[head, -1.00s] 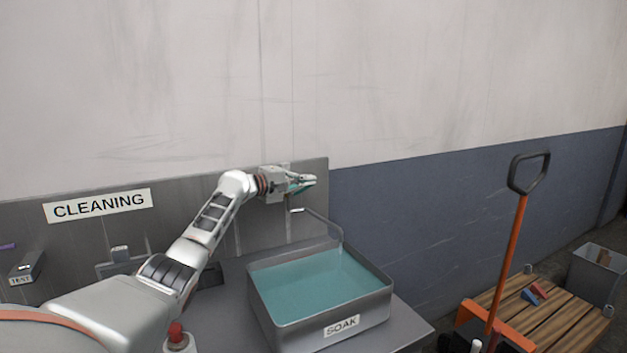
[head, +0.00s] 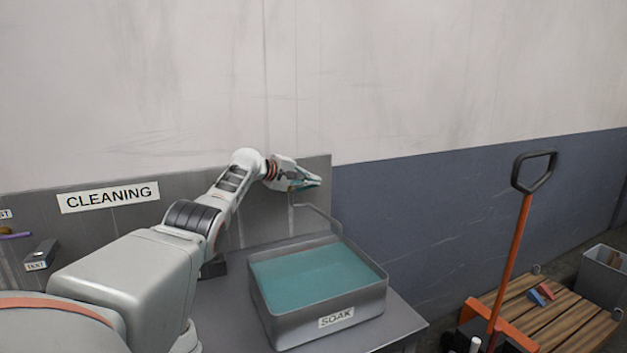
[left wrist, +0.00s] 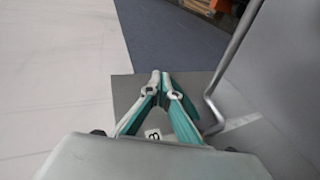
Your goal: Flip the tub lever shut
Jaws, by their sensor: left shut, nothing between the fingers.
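The grey soak tub (head: 335,315) stands on the metal counter, filled with teal liquid. A thin bent metal pipe (head: 318,211) rises at its back edge by the wall panel. In the left wrist view a metal pipe (left wrist: 236,48) runs down the right side, beside my fingers. My left gripper (head: 317,183) is shut and empty, above and behind the tub, close to the top of the pipe. Its fingertips meet in the left wrist view (left wrist: 160,74). I cannot make out a separate lever; the gripper may hide it. My right gripper is not in view.
A grey wall panel (head: 230,180) with a CLEANING sign (head: 109,197) stands behind my left arm. Right of the counter (head: 400,325) are an orange-shafted handle (head: 512,255), a wooden pallet (head: 565,325) and a grey bin (head: 606,270). The air above the tub is clear.

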